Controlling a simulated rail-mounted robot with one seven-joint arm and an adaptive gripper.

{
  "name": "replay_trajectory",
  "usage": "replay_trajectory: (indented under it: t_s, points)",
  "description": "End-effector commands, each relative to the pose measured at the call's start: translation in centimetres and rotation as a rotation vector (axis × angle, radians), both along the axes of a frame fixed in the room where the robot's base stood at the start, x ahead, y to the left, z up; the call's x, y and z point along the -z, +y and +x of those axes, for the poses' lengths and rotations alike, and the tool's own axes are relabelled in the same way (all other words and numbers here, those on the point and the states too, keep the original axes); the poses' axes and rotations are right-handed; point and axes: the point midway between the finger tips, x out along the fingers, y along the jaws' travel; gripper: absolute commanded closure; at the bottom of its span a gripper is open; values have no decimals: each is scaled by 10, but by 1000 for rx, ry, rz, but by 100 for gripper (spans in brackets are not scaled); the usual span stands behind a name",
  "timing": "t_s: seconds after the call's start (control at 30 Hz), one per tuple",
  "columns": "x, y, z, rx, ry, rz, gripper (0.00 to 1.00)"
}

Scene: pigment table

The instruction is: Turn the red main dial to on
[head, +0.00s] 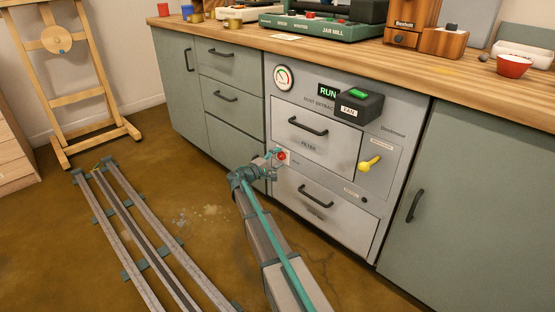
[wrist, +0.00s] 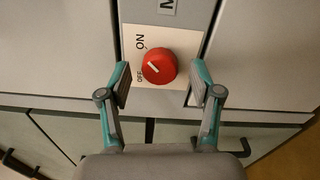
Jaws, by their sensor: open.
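The red main dial (wrist: 158,66) sits on a white plate (wrist: 182,42) marked ON and OFF in the wrist view. A short slanted white mark shows on the left part of its face; I cannot tell exactly which label it points to. My gripper (wrist: 158,84) is open, with one finger on either side of the dial's lower part, and no clear contact shows. In the head view the dial (head: 282,155) is on the grey dust extractor front, and my gripper (head: 271,162) is close to it on the left, partly covering its plate.
The extractor carries a gauge (head: 284,78), a lit RUN sign (head: 328,90), a black FAN box (head: 359,104) with a green switch, and a yellow lever (head: 369,162). Drawer handles (head: 307,126) stick out above and below the dial. Floor rails (head: 140,240) lie at left.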

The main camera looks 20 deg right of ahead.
Motion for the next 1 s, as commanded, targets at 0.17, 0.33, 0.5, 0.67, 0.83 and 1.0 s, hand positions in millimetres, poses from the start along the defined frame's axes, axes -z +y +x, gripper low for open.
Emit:
replay_trajectory:
  t_s: [0.17,0.33,0.5,0.67,0.83,1.0]
  points:
    - [0,20,-8,-3,0,0,36]
    - [0,50,-20,-3,0,0,36]
    - [0,79,-31,-2,0,0,36]
    - [0,99,-39,-1,0,0,36]
    - [0,109,-42,-1,0,0,36]
    - [0,110,-43,0,0,0,36]
